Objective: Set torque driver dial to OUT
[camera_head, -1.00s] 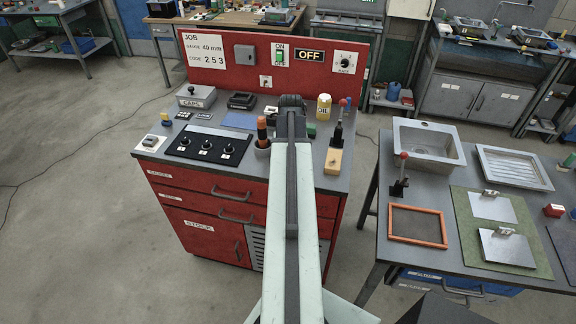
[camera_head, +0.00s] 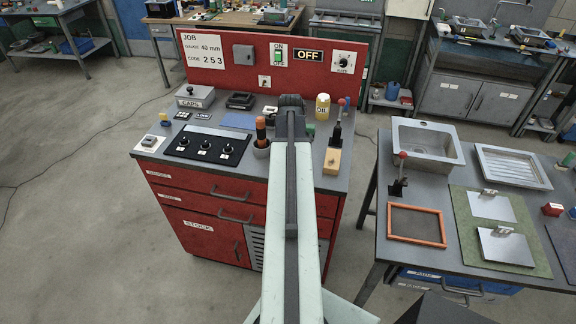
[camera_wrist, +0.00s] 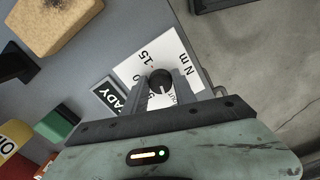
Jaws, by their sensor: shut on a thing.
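The torque driver dial (camera_wrist: 160,79) is a round dark knob on a white plate (camera_wrist: 178,62) in the wrist view. The plate reads "N m", with "15", a partly covered "0", "5" and what looks like "OUT" around the knob. My gripper (camera_wrist: 161,86) has its two grey fingers on either side of the knob, shut on it. A pale line on the knob points toward the gripper body, close to the "OUT" print; exact alignment is hard to tell. In the head view my arm covers the dial, and the wrist end (camera_head: 291,101) is over the red bench's back half.
A dark sign ending in "ADY" (camera_wrist: 108,95) sits beside the plate. A tan block (camera_wrist: 55,30) and a green block (camera_wrist: 57,124) are nearby. On the bench are a yellow oil bottle (camera_head: 322,106), an orange-handled tool in a cup (camera_head: 261,140) and a black three-knob panel (camera_head: 206,146).

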